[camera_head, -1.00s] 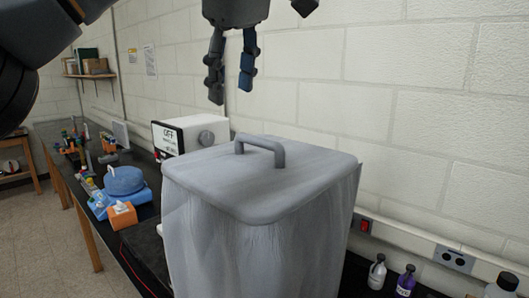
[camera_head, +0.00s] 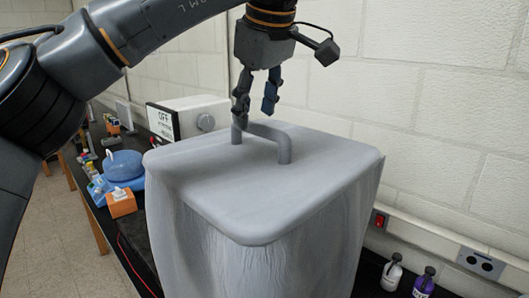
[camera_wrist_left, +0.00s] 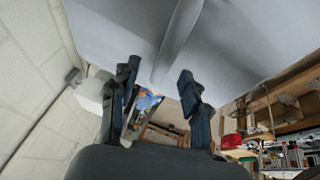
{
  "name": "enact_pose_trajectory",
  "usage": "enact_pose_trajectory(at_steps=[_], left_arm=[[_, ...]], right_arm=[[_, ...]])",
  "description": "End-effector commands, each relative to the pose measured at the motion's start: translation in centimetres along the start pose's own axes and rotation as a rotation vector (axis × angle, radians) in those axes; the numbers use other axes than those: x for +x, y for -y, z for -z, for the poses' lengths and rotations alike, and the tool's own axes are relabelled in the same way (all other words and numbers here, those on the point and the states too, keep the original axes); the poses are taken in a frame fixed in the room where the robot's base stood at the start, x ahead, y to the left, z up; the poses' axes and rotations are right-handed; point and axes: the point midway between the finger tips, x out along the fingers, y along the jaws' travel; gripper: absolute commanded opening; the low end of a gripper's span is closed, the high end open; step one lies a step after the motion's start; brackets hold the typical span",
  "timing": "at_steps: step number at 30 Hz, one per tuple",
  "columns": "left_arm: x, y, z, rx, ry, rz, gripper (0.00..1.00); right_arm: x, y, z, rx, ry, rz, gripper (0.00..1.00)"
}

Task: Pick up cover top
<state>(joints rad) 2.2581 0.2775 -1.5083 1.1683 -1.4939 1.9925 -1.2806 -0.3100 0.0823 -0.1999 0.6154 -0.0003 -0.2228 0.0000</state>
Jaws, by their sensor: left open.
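The cover top (camera_head: 300,180) is a grey lid with rounded corners on the tall grey container, with a raised bar handle (camera_head: 270,133). My left gripper (camera_head: 255,114) points down at the handle from above, open and empty. One finger overlaps the handle's far end in the head view; I cannot tell if it touches. In the left wrist view the grey cover (camera_wrist_left: 110,25) fills the top, and the handle (camera_wrist_left: 178,42) runs toward the gap between the open fingertips (camera_wrist_left: 159,70). My right gripper is not in view.
A white box device (camera_head: 190,118) reading OFF stands behind the container at left. A blue round device (camera_head: 122,165) and an orange box (camera_head: 121,203) are on the black bench. Bottles (camera_head: 392,272) stand at lower right. The wall is close behind.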

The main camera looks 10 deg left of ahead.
Motion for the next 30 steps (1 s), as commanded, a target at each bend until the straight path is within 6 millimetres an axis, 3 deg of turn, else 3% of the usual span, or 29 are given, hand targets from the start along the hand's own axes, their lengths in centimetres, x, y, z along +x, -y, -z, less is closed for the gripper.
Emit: enact_pose_trajectory(at_steps=[6,12,20,27,30], left_arm=[[2.1,-0.1,0.0,0.003,0.000,0.002,0.47],[4.7,-0.1,-0.2,0.000,0.000,0.000,0.47],[5.2,-0.1,-0.3,-0.001,0.000,-0.001,0.47],[5.1,-0.1,-0.3,-0.001,0.000,-0.001,0.00],[5.1,-0.1,-0.3,-0.001,0.000,-0.001,0.00]], right_arm=[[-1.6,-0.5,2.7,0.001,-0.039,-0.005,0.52],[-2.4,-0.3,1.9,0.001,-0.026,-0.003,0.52],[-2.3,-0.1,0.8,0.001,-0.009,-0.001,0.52],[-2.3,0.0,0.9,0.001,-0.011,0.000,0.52],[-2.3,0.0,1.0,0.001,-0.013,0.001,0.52]])
